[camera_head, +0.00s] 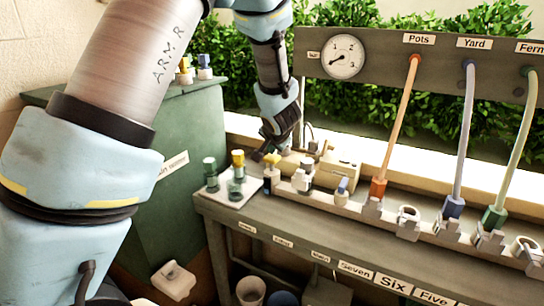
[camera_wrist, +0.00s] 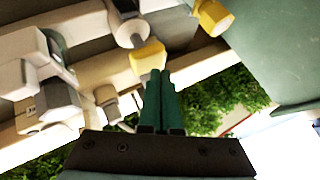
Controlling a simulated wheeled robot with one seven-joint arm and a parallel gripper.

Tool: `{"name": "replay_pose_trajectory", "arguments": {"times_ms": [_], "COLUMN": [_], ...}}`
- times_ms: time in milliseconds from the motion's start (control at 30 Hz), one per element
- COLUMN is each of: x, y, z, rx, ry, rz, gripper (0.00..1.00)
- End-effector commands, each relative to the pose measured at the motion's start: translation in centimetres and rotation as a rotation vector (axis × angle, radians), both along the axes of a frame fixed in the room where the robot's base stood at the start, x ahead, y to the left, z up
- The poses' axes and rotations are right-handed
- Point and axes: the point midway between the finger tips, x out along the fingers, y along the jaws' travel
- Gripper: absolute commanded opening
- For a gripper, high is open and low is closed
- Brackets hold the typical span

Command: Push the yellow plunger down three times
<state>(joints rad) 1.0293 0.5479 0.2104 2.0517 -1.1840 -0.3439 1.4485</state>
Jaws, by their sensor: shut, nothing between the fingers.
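A yellow-topped piece (camera_head: 272,160) stands near the left end of the rail on the bench. Its yellow block also shows in the wrist view (camera_wrist: 148,56). Another yellow cap (camera_head: 238,156) tops a green piece on a pale plate to its left; a yellow end shows at the top of the wrist view (camera_wrist: 214,17). I cannot tell for certain which one is the plunger. My gripper (camera_head: 261,155) is shut and empty, just beside the rail's yellow block. In the wrist view its green fingertips (camera_wrist: 159,72) overlap that block's edge; contact cannot be told.
Right of the yellow block stand white fittings (camera_head: 302,178), a blue-topped piece (camera_head: 342,188) and a beige box (camera_head: 338,173). An orange hose (camera_head: 398,130) and other hoses rise to the board. A dial (camera_head: 343,56) hangs on it. A green cabinet (camera_head: 170,130) stands left.

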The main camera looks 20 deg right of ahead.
Motion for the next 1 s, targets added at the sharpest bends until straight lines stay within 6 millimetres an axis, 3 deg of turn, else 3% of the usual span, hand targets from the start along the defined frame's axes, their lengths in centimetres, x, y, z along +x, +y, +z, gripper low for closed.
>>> {"name": "replay_pose_trajectory", "arguments": {"times_ms": [1000], "x": [0.0], "y": [0.0], "z": [-1.1], "rx": [0.001], "ry": [0.001], "rz": [0.001], "gripper": [0.00]}}
